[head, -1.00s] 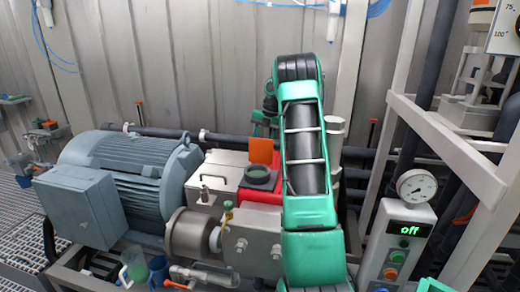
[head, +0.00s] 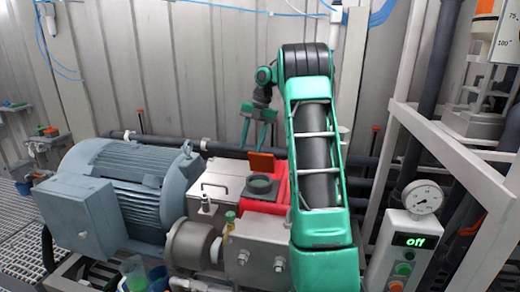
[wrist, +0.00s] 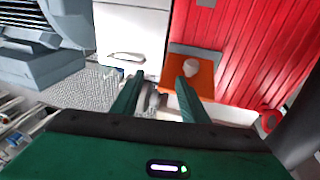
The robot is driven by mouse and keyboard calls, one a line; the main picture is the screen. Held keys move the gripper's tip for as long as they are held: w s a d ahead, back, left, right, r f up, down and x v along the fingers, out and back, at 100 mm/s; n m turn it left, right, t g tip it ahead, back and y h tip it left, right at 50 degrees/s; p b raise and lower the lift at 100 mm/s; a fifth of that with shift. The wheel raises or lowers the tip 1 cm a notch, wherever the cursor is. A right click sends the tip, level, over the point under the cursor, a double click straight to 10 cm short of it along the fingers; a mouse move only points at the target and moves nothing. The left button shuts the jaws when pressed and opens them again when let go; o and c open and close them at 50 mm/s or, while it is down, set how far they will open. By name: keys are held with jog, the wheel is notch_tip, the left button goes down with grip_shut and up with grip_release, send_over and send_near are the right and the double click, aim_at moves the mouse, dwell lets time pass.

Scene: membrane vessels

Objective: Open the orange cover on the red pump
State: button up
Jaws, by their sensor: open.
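The red pump (head: 268,199) sits right of the grey motor, with a round dark-rimmed port with a greenish inside (head: 261,185) on top. The orange cover (head: 261,162) is raised at the back edge of that port, leaning back, not lying over it. In the wrist view the orange cover (wrist: 203,84) shows a pale round spot beside the red ribbed surface (wrist: 228,50). My gripper (head: 257,141) is open and empty, just above and behind the cover. In the wrist view my gripper (wrist: 161,82) has its right finger overlapping the cover; contact cannot be told.
The grey motor (head: 120,190) stands left and a pale box with a handle (head: 215,186) adjoins the pump. A dark pipe (head: 225,148) runs behind.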

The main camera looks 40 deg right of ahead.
jog(key=a+r, duration=0.3)
jog(key=a, duration=0.2)
jog(key=shift+s, duration=0.15)
jog(key=shift+a+r, duration=0.1)
